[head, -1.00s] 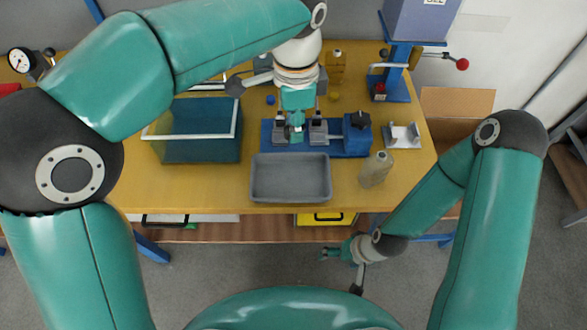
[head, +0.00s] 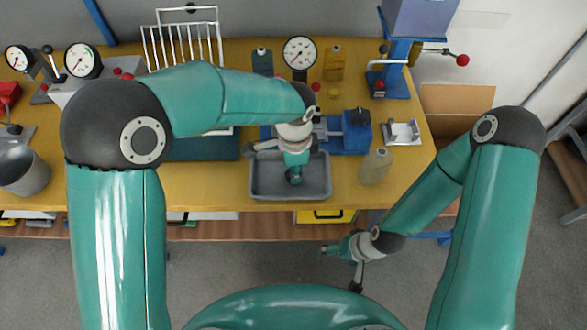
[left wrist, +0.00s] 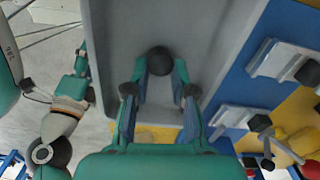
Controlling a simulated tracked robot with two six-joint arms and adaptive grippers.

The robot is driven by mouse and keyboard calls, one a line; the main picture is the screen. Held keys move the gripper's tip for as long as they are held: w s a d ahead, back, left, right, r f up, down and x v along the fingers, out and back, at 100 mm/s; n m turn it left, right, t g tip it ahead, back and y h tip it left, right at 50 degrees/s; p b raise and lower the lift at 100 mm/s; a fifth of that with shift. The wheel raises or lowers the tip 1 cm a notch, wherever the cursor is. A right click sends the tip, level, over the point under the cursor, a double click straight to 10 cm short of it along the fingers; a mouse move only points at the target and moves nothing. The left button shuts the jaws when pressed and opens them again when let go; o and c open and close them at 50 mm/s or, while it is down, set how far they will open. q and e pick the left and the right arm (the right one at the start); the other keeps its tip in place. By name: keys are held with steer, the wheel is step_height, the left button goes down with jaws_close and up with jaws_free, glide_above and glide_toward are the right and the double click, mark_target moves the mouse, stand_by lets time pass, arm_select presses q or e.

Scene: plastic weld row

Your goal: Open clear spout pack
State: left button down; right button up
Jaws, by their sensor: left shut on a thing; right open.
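A clear, whitish pack with a narrow top (head: 375,167) stands upright on the table, right of the grey tray (head: 325,188) and apart from both grippers. I cannot tell the state of its spout. My left gripper (head: 295,178) is over the grey tray. In the left wrist view its fingers (left wrist: 160,78) are shut on a small dark round piece (left wrist: 160,59), with the tray floor behind. I cannot tell exactly what the piece is. My right gripper (head: 326,250) is open and empty, low in front of the table edge.
A blue fixture (head: 355,135) stands behind the tray, partly hidden by my left arm. A dark and a yellow pack (head: 333,64) and a gauge (head: 300,53) are at the back. A white holder (head: 402,133) stands right; a blue press (head: 390,85) is behind it.

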arm_select(q)
steer(key=shift+f, duration=0.25)
steer(key=c, duration=1)
jaws_free()
steer(key=shift+f, duration=0.1)
steer(key=shift+o, duration=0.2)
